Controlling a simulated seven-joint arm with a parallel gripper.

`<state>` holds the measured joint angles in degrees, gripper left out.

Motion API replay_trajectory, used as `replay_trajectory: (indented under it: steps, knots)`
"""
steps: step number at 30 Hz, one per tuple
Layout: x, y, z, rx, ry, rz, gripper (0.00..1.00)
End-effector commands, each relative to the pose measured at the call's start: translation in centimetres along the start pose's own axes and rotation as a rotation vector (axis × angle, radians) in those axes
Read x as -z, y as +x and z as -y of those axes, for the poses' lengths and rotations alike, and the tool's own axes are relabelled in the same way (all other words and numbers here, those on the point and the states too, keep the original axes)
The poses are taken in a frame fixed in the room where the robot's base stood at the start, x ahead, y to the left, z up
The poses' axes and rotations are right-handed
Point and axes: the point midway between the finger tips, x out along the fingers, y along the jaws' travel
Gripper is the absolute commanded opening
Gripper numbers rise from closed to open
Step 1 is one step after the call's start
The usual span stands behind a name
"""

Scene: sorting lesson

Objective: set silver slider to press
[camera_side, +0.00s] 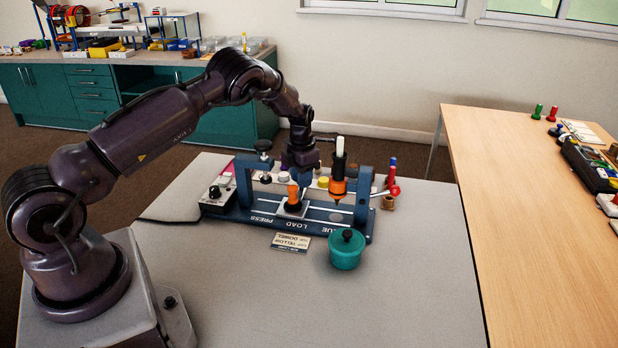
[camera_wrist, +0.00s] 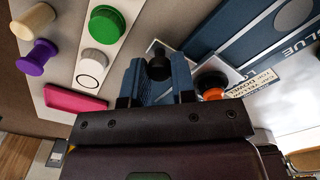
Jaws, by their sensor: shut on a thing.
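The silver slider (camera_side: 291,209) sits on the dark blue fixture (camera_side: 352,237), in line with the LOAD label and to the right of PRESS. An orange piece (camera_side: 293,190) stands on it; the wrist view also shows this orange piece (camera_wrist: 212,94). My gripper (camera_wrist: 160,80) is shut on a black knob (camera_wrist: 158,66), which shows between the two blue fingers and seems to be the slider's handle. In the side view my gripper (camera_side: 301,178) is low behind the orange piece, and its fingertips are hard to make out there.
A glue bottle (camera_side: 339,165) hangs at the right of the fixture, and a press knob (camera_side: 263,145) is at its left. A control box (camera_side: 217,193) stands at the left end. The table's front is clear.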

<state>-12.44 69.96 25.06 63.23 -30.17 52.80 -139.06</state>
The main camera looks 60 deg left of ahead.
Motion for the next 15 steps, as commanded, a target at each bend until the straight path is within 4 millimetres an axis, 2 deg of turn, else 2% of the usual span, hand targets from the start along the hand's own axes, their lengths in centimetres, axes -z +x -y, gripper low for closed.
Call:
replay_trajectory:
  steps: [1, 6, 9, 15]
  knots:
    - [1.1, -0.1, -1.2, -0.002, -0.008, -0.002, 0.0]
    - [3.7, -0.1, -3.8, -0.003, -0.006, 0.0, 0.0]
    - [4.6, 0.0, -4.6, -0.003, -0.003, -0.001, 0.0]
    - [5.0, 0.0, -5.0, -0.005, -0.001, -0.003, 0.0]
